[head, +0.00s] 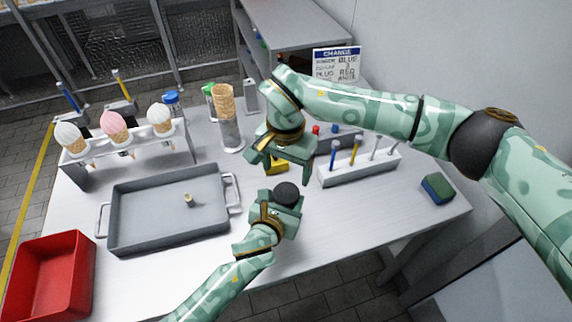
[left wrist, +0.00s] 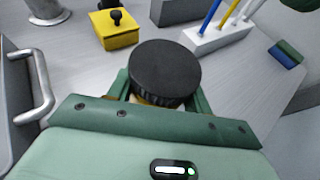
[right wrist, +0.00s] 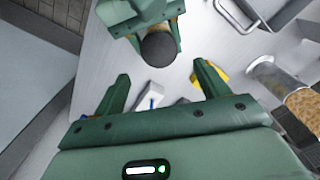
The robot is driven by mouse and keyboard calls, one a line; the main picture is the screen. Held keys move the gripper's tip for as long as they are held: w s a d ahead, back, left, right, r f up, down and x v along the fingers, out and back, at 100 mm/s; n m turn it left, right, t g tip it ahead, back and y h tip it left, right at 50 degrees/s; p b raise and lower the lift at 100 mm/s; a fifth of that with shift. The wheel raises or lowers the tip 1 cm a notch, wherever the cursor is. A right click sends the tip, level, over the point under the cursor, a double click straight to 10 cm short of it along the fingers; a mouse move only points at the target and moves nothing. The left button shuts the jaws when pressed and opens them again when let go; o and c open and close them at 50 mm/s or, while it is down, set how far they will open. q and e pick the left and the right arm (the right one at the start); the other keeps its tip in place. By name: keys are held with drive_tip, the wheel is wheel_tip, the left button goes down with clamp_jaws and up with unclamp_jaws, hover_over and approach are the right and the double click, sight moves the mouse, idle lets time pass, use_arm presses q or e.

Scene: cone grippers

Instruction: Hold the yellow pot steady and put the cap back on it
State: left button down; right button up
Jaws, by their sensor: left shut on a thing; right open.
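My left gripper (head: 280,212) is shut on the pot, low at the middle of the table. A round black cap (left wrist: 165,73) covers the pot's top; a little yellow shows beneath it in the left wrist view, and the rest is hidden by the jaws. The cap looks seated, though its seam cannot be seen. The cap also shows in the head view (head: 287,194) and the right wrist view (right wrist: 158,48). My right gripper (head: 280,170) is open and empty, above and beyond the cap and apart from it.
A yellow block with a black knob (left wrist: 118,30) stands behind. A white rack (head: 360,168) holds upright sticks at right, near a blue-green block (head: 438,188). A grey tray (head: 150,235), a red bin (head: 45,280) and an ice-cream-cone rack (head: 95,170) are left. A metal cup holds cones (head: 224,100).

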sight(286, 191)
wheel_tip(286, 191, down, 8)
drive_tip(key=shift+r, duration=0.2)
idle(0.3)
drive_tip(key=c, duration=1)
drive_tip(key=o, duration=1.1)
drive_tip(key=shift+r, duration=0.1)
drive_tip(key=shift+r, duration=2.15)
drive_tip(key=o, duration=0.5)
drive_tip(key=shift+r, duration=0.1)
